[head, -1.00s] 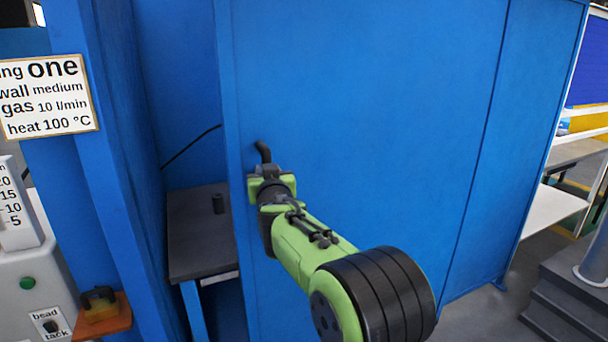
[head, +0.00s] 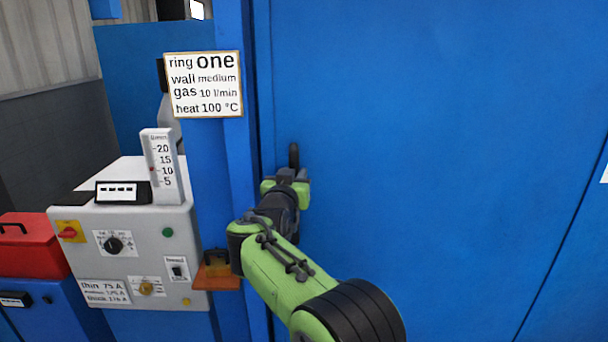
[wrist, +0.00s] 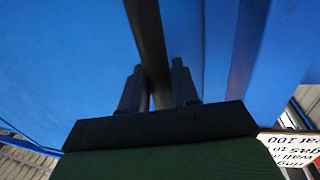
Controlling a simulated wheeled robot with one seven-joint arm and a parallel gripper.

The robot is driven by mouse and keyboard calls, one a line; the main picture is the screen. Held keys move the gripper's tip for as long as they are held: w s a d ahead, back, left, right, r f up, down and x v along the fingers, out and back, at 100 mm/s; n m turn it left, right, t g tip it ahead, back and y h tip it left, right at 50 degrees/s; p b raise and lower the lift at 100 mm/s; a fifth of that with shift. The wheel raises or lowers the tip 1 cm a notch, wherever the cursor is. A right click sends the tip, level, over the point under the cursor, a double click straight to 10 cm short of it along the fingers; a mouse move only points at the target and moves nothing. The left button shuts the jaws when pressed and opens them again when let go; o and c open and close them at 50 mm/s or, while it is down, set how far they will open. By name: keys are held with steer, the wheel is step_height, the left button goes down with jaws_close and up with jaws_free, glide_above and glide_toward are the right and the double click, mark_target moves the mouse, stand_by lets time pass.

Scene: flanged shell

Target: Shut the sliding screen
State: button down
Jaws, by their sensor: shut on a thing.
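The sliding screen (head: 430,130) is a large blue panel filling the right of the head view. Its left edge now stands at the blue post (head: 236,160), with no opening seen between them; whether they touch I cannot tell. A dark upright handle (head: 293,155) is on the screen near that edge. My gripper (head: 291,178) is shut on the handle. In the wrist view the dark handle bar (wrist: 150,50) runs between the two fingers of my gripper (wrist: 160,90). The lower part of the handle is hidden by my gripper.
A white sign (head: 204,84) hangs on the post. Left of it stands a grey welding machine (head: 140,240) with knobs and a gauge, and a red box (head: 30,245) on a blue cabinet. A small orange shelf (head: 217,280) sticks out near my arm.

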steer(key=shift+a, duration=0.25)
steer(key=c, duration=1.3)
jaws_free()
steer(key=o, duration=0.3)
steer(key=shift+w+a, duration=0.1)
steer(key=shift+a, duration=0.05)
steer(key=s, duration=0.5)
steer(key=s+a+b, duration=0.1)
steer(key=s, duration=0.4)
steer(key=s+a+b, duration=0.1)
steer(key=s, duration=0.4)
steer(key=shift+s+a, duration=0.15)
steer(key=shift+s, duration=0.2)
